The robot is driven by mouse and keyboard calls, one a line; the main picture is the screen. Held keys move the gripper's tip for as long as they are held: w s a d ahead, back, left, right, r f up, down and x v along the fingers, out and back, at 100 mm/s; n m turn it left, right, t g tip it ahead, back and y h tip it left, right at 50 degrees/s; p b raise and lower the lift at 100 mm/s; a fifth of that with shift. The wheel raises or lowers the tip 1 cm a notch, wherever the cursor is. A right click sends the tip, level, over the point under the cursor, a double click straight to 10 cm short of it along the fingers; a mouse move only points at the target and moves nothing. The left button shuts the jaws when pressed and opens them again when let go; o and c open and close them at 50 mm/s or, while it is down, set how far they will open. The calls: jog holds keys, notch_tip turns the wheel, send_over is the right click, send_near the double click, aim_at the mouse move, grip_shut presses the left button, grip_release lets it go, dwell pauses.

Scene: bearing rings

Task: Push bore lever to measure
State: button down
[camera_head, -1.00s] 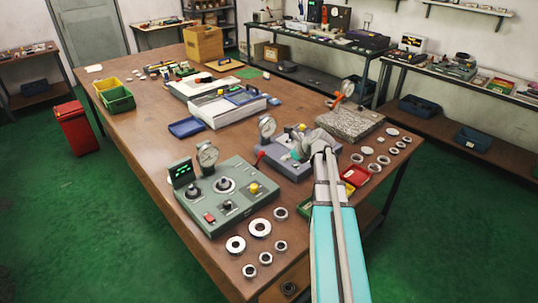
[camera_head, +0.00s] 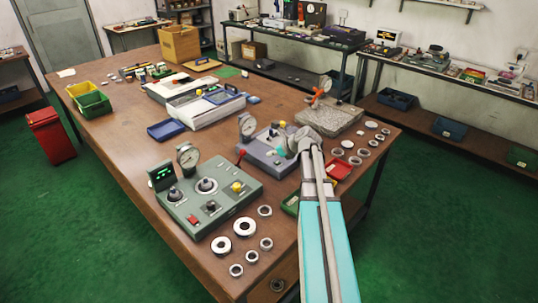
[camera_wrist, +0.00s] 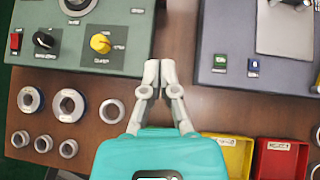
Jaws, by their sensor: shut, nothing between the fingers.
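A lever with a red knob (camera_head: 240,155) stands between the grey-green gauge panel (camera_head: 232,203) and the blue-grey gauge device (camera_head: 259,156) in the head view; which one it is fixed to is hard to tell. My gripper shows in the wrist view (camera_wrist: 161,78) with its fingers together and empty, over the gap between the two devices. The panel's yellow knob (camera_wrist: 101,43) is left of the fingertips. The lever is not visible in the wrist view. In the head view my wrist covers part of the blue-grey device, and the fingertips are hard to make out.
Several metal rings (camera_head: 244,227) lie in front of the panel. A red bin (camera_wrist: 280,158) and a yellow bin (camera_wrist: 232,153) sit below the blue-grey device in the wrist view. A granite stand (camera_head: 330,119) with an orange-handled gauge stands behind. Bare wood shows between the devices.

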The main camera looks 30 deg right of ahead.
jog(key=w+r+b+x, duration=0.1)
jog(key=b+x, duration=0.4)
jog(key=x, duration=0.6)
jog(key=shift+w+a+r, duration=0.3)
jog(key=shift+w+a, duration=0.2)
jog(key=shift+w, duration=0.05)
jog(key=shift+w+d+r, duration=0.1)
jog(key=shift+d+r, duration=0.1)
